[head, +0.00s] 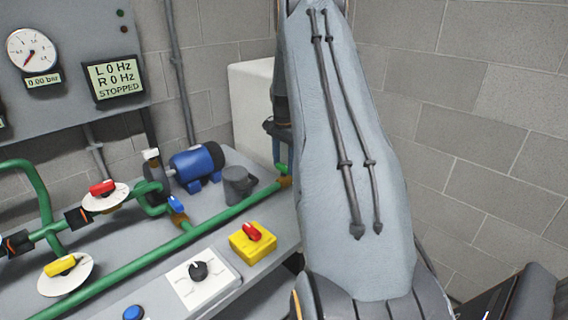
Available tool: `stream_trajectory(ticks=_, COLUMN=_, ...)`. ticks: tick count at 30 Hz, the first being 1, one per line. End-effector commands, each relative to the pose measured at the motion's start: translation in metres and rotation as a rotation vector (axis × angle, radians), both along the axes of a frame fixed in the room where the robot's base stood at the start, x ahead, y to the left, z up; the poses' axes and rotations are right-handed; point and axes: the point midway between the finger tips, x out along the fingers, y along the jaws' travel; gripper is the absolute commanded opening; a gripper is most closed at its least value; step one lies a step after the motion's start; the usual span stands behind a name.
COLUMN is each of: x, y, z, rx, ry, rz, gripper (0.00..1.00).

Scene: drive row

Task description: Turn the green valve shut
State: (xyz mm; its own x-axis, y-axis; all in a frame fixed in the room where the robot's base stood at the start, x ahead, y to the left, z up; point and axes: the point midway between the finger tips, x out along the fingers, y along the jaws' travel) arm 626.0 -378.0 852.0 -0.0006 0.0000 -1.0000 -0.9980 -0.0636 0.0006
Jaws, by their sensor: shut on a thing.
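The green valve's handle (281,168) shows at the right end of the long green pipe, above a brass body (285,181). My gripper (277,155) points down at the handle from above and is shut on it. My grey-blue arm covers the right side of the valve and part of the gripper, so the fingertips and the handle's exact angle are hard to make out.
A yellow box with a red knob (252,241) and a white dial plate (200,286) sit in front. The panel screen (115,76) reads 0 Hz, STOPPED; the gauge (31,50) reads 0.00 bar.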

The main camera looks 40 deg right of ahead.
Motion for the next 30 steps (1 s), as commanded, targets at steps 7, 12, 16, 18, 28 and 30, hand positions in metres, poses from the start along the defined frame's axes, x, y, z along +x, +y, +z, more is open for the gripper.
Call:
stream_trajectory(ticks=7, x=0.0, y=0.0, z=0.0, rx=0.0, ry=-0.001, rz=-0.003, gripper=0.7)
stream_trajectory(ticks=12, x=0.0, y=0.0, z=0.0, rx=0.0, ry=-0.001, rz=-0.002, gripper=0.7)
stream_trajectory(ticks=16, x=0.0, y=0.0, z=0.001, rx=0.0, ry=-0.001, rz=-0.001, gripper=0.7)
stream_trajectory(ticks=18, x=0.001, y=0.0, z=0.005, rx=-0.001, ry=-0.002, rz=-0.001, gripper=0.7)
stream_trajectory(ticks=28, x=0.001, y=-0.001, z=0.055, rx=-0.002, ry=-0.004, rz=-0.001, gripper=0.7)
stream_trajectory(ticks=30, x=0.001, y=-0.001, z=0.064, rx=-0.002, ry=-0.003, rz=-0.002, gripper=0.7)
